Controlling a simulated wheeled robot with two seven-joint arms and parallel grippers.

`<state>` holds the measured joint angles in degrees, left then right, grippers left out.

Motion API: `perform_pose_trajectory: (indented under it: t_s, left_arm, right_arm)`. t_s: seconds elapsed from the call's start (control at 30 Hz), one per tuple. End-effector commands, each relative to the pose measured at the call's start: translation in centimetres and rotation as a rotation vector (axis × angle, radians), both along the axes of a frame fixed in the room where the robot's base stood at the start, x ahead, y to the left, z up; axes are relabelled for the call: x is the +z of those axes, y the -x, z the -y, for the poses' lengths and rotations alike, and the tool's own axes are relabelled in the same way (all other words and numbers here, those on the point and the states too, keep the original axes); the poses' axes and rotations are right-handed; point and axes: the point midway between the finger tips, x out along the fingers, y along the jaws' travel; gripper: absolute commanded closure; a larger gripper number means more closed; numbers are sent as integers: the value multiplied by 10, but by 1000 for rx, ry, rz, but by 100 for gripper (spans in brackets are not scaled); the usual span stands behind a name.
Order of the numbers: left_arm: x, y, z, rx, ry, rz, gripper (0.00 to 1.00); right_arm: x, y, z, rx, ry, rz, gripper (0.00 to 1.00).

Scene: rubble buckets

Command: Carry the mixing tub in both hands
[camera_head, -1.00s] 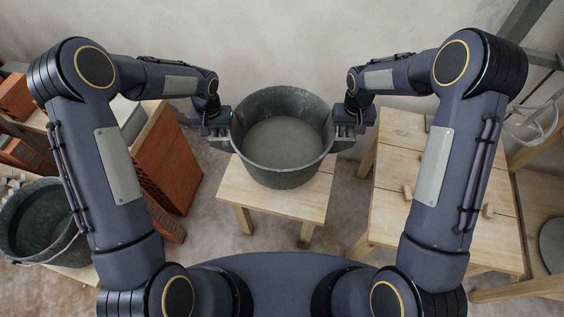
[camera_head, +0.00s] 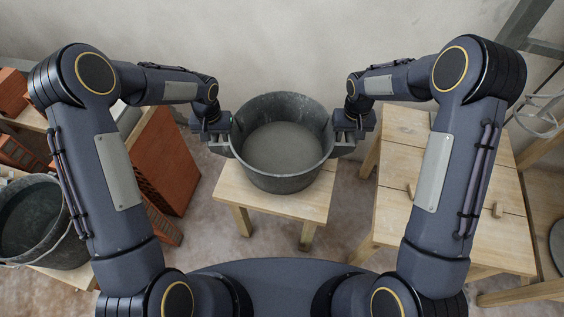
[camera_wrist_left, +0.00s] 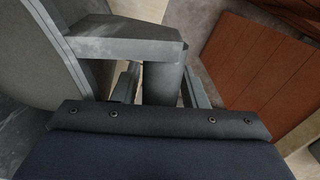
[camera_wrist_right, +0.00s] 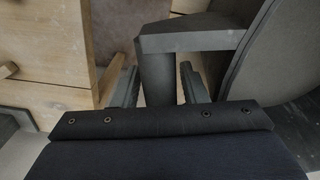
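The dark grey mixing tub (camera_head: 283,183) is upright in the middle of the head view, above a small wooden stool. I cannot tell whether its base touches the stool. My left gripper (camera_head: 222,137) is at its left side and my right gripper (camera_head: 346,137) at its right side. In the left wrist view a grey side handle (camera_wrist_left: 164,83) of the tub runs down between my fingers, which look shut on it. The right wrist view shows the other handle (camera_wrist_right: 158,78) between my right fingers the same way. The tub looks level and empty.
The stool (camera_head: 270,205) stands below the tub. A wooden table (camera_head: 430,180) with small blocks is on the right. Red bricks (camera_head: 165,160) and a black bucket (camera_head: 40,225) are on the left. A pale wall (camera_head: 290,40) closes the back.

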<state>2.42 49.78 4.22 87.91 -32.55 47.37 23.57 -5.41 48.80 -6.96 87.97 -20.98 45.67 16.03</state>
Motion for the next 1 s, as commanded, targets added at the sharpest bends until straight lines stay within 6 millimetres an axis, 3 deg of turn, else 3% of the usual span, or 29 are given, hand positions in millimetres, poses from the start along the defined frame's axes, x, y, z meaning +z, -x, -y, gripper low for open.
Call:
perform_pose_trajectory:
  t_s: [0.33, 0.47, 0.8, 1.0]
  left_arm:
    - [2, 0, 0, 0, 0, 1, 53]
    - [13, -1, 0, -1, 0, 4, 53]
    - [83, -1, 1, 0, 1, 5, 53]
    - [112, -1, 0, 0, 0, 4, 53]
  right_arm:
    - [1, 0, 0, 0, 0, 0, 53]
    - [1, 0, 0, 0, -1, 0, 53]
    - [1, 0, 0, 1, -1, 0, 53]
    - [1, 0, 0, 1, -1, 0, 53]
